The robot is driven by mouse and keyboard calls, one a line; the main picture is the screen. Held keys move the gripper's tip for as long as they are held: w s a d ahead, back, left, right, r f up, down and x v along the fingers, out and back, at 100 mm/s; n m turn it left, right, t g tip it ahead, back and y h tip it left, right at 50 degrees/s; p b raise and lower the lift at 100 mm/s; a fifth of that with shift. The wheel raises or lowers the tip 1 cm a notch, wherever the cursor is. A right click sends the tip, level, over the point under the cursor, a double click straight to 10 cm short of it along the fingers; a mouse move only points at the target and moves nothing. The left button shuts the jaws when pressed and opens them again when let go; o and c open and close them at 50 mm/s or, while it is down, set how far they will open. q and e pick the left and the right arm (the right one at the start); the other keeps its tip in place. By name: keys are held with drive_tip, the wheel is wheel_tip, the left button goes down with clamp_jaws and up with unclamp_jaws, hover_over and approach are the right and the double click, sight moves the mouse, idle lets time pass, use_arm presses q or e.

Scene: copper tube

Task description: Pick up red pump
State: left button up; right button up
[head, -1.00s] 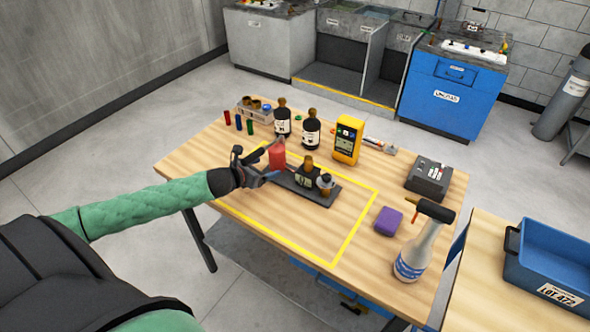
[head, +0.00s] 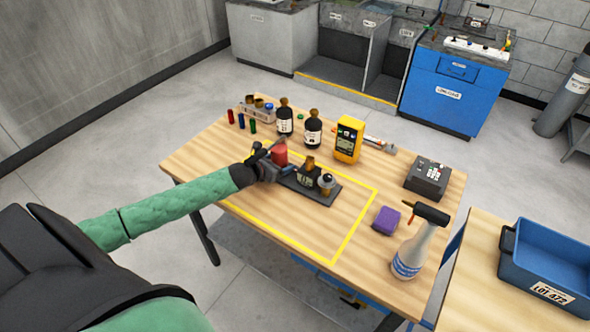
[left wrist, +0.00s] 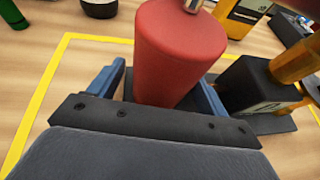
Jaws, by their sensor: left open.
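The red pump (head: 280,154) stands upright at the left end of a dark tray (head: 317,192) on the wooden table. In the left wrist view the red pump (left wrist: 178,52) fills the upper middle, a red tapered body with a metal piece on top. My left gripper (head: 270,162) is at the pump in the head view, its jaws partly hiding the pump's lower part. In the left wrist view my left gripper's blue fingers (left wrist: 158,92) are open, one on each side of the pump's near end. My right gripper is not in view.
A dark device with a brass top (head: 308,174) and a small jar (head: 326,184) share the tray, close right of the pump. Two dark bottles (head: 313,132) and a yellow meter (head: 348,140) stand behind. The yellow-outlined area in front is clear.

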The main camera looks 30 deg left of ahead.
use_arm(q)
clamp_jaws()
drive_tip(key=shift+w+r, duration=0.1)
drive_tip(key=shift+r, duration=0.1)
idle(0.3)
drive_tip(key=shift+r, duration=0.15)
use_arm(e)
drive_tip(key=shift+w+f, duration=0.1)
